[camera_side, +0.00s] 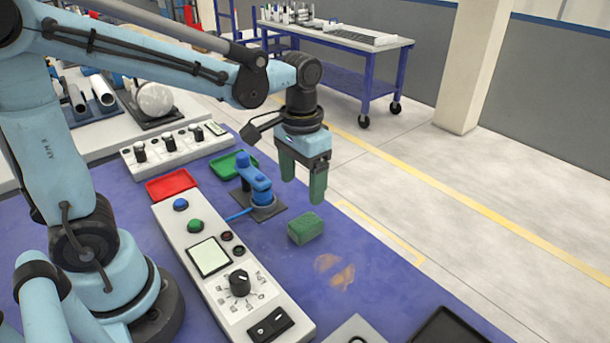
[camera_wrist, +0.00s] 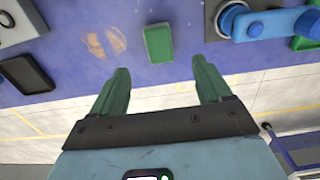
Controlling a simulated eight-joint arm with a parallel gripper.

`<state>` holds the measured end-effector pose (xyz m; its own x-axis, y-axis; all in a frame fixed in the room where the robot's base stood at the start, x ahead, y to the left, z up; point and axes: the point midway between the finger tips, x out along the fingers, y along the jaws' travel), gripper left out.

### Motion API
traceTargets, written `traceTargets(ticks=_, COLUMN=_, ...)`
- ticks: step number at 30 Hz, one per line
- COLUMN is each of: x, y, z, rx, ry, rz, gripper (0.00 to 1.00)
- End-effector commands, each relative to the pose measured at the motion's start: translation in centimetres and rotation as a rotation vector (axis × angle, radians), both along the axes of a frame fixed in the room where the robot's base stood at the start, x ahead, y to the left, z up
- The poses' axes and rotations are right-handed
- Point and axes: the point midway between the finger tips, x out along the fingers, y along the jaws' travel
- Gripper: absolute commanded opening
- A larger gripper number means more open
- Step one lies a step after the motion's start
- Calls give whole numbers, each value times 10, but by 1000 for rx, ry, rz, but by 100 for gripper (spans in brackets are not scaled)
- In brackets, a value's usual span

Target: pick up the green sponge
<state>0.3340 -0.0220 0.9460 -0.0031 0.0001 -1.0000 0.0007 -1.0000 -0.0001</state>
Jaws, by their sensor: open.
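The green sponge (camera_side: 306,228) is a small block lying on the blue table near its far edge in the side view. In the wrist view the sponge (camera_wrist: 158,43) is at the top middle, beyond the fingertips and roughly between them in line. My gripper (camera_side: 302,200) hangs above the table with its two green fingers pointing down, above the sponge and apart from it. In the wrist view my gripper (camera_wrist: 160,75) has its fingers spread wide with nothing between them.
A blue device (camera_side: 255,190) on a dark base stands left of the sponge. A white control panel (camera_side: 225,262) with buttons and a knob lies nearer. A red tray (camera_side: 171,184) and a green tray (camera_side: 232,165) lie further left. Brownish stains (camera_side: 335,271) mark the otherwise bare table right of the sponge.

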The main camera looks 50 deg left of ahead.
Motion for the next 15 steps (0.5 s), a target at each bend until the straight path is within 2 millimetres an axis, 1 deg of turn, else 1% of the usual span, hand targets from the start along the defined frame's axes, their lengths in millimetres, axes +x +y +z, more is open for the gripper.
traceTargets(ticks=9, x=1, y=0, z=-43, rx=0, ry=-2, rz=0, gripper=78)
traceTargets(ticks=12, x=1, y=0, z=-52, rx=0, ry=-3, rz=0, gripper=78)
traceTargets(ticks=15, x=0, y=0, z=-58, rx=0, ry=-3, rz=0, gripper=78)
